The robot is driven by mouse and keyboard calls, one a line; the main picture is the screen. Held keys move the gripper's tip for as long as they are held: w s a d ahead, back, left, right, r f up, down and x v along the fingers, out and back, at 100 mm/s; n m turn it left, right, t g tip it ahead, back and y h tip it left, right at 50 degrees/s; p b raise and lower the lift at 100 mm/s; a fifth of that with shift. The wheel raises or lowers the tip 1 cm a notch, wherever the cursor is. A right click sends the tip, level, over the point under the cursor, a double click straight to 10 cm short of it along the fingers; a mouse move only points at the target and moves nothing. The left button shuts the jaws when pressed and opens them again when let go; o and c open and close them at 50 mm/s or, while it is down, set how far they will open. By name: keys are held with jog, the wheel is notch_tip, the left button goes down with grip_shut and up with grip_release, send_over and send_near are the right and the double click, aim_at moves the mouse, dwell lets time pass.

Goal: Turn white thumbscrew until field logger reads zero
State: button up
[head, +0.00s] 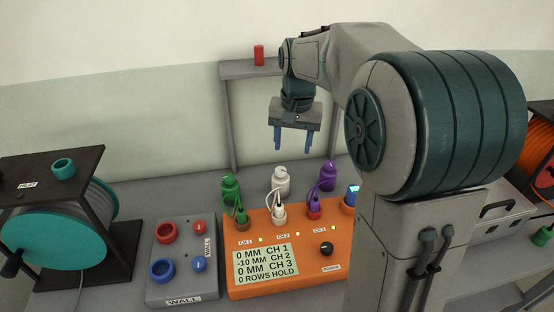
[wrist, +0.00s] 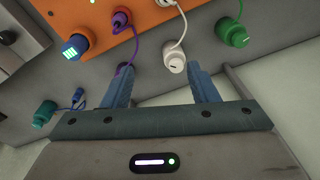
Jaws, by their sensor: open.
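The orange field logger (head: 237,228) stands on the bench. Its screen (head: 266,262) reads 0 MM CH 1, -10 MM CH 2, 0 MM CH 3 and 0 ROWS HOLD. The white thumbscrew (head: 281,181) stands upright behind it, with a white cable running to a white plug in the logger. My gripper (head: 292,147) is open and empty, pointing down, above and apart from the white thumbscrew. In the wrist view the white thumbscrew (wrist: 174,60) appears beyond the fingertips, between the two fingers and nearer the right one.
A green thumbscrew (head: 230,187) and a purple one (head: 327,175) flank the white one closely. A grey box (head: 182,285) with red and blue parts sits left of the logger. A teal reel (head: 60,235) stands farther left. A red cylinder (head: 259,55) rests on a raised shelf behind.

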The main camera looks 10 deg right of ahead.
jog(key=m+g, duration=0.1)
jog(key=m, duration=0.1)
send_over(281, 169)
notch_tip(281, 169, down, 4)
notch_tip(281, 169, down, 14)
jog(key=shift+r+p, duration=0.2)
jog(key=shift+p, duration=0.2)
jog(key=c, duration=1)
